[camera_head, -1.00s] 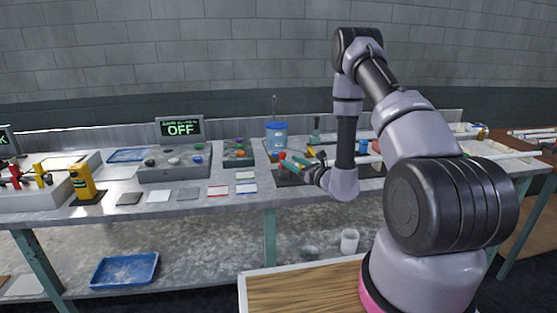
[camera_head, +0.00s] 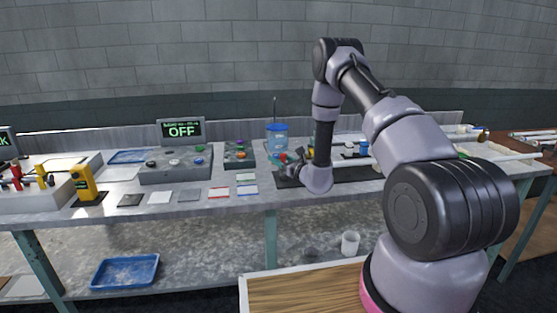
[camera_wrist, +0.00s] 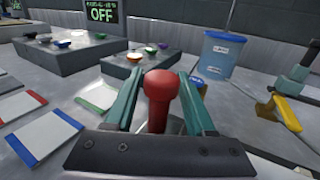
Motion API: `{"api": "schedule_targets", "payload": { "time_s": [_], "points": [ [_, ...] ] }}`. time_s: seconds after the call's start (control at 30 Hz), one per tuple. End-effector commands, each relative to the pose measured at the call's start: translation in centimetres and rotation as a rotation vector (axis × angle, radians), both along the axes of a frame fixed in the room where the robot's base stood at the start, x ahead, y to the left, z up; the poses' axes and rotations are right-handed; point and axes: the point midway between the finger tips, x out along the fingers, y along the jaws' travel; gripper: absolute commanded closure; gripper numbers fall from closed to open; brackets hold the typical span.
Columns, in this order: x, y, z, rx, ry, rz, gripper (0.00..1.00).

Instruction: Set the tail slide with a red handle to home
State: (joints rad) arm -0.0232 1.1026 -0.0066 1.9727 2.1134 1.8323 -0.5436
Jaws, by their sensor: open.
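The red handle (camera_wrist: 160,88) stands upright with a rounded knob in the wrist view. It sits between the two teal fingers of my gripper (camera_wrist: 157,95). The fingers are open, with a gap visible on each side of the knob. In the head view my gripper (camera_head: 288,164) is low over the bench beside the blue-lidded container, and the red handle shows only as a small red spot there. The slide's body under the handle is mostly hidden by the gripper and arm.
A blue-lidded container (camera_wrist: 220,53) stands just behind to the right. A yellow-based teal fixture (camera_wrist: 284,106) is at the right. Grey consoles with coloured knobs (camera_head: 175,166) and a display reading OFF (camera_head: 181,130) stand left. Flat cards (camera_head: 219,192) lie along the front.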

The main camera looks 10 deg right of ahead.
Motion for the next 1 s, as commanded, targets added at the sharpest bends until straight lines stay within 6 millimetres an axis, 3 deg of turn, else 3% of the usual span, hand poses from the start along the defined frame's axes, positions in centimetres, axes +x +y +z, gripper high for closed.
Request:
{"api": "schedule_targets", "payload": {
  "time_s": [0.17,0.2,0.33,1.0],
  "points": [
    [0.01,0.03,-0.01,0.000,0.000,0.000,0.45],
    [0.00,0.02,0.00,0.000,0.000,0.000,0.49],
    [0.00,0.02,0.00,0.000,0.000,0.001,0.99],
    [0.07,0.05,0.19,0.001,-0.004,0.001,1.00]
  ]
}}
